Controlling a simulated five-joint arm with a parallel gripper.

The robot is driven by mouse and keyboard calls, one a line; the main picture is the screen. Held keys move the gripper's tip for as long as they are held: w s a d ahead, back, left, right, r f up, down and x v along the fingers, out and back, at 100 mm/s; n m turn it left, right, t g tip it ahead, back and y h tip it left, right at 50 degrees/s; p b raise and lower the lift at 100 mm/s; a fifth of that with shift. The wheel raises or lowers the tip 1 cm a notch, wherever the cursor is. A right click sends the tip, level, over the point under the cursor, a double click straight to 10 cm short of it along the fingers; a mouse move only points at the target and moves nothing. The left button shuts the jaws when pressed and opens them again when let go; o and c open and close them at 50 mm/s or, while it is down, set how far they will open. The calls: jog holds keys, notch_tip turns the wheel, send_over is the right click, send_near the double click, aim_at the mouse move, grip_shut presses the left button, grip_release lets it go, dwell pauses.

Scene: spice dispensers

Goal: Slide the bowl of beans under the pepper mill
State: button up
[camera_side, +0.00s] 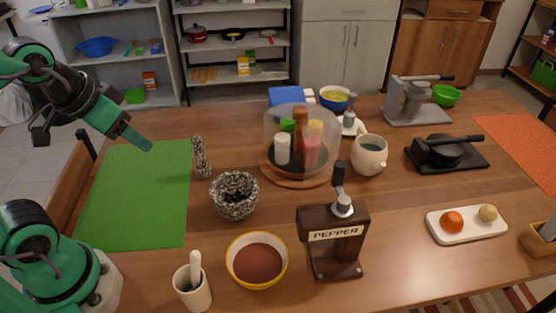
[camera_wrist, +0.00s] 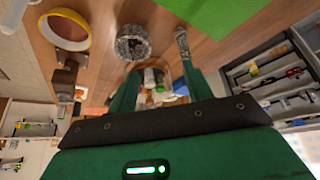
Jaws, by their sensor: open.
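A white bowl with a yellow rim (camera_side: 257,261) holds a reddish-brown fill whose grains are too small to tell. It stands on the table near the front, left of the pepper mill. The dark brown pepper mill (camera_side: 325,240), labelled PEPPER, stands upright with a crank on top. The bowl and mill are apart. In the wrist view the yellow-rimmed bowl (camera_wrist: 64,29) is at upper left, with the dark mill (camera_wrist: 65,78) below it. My gripper (camera_side: 146,146) is raised over the green mat's far edge, away from both. Its open fingers also show in the wrist view (camera_wrist: 159,73).
A white cup with a pestle (camera_side: 194,290) stands left of the bowl. A speckled bowl (camera_side: 235,205) and a speckled pestle (camera_side: 201,158) lie behind. A round tray of jars (camera_side: 293,180) and a mug (camera_side: 369,155) are farther back. The green mat (camera_side: 135,205) is bare.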

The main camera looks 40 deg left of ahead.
jog(key=shift+w+d+f, duration=0.1)
jog(key=shift+d, duration=0.1)
jog(key=c, duration=0.9)
jog(key=shift+w+d+f, duration=0.1)
jog(key=shift+d+f, duration=0.05)
jog(key=shift+d, duration=0.1)
grip_shut()
jog(key=s+d+f+m+g, duration=0.1)
jog(key=d+f+m+g, duration=0.4)
jog(key=d+f, duration=0.5)
jog(key=d+m, duration=0.2)
jog(key=d, duration=0.2)
jog(key=shift+s+d+f+m+g, duration=0.2)
jog(key=shift+s+f+m+g, duration=0.1)
jog(key=shift+s+f, duration=0.1)
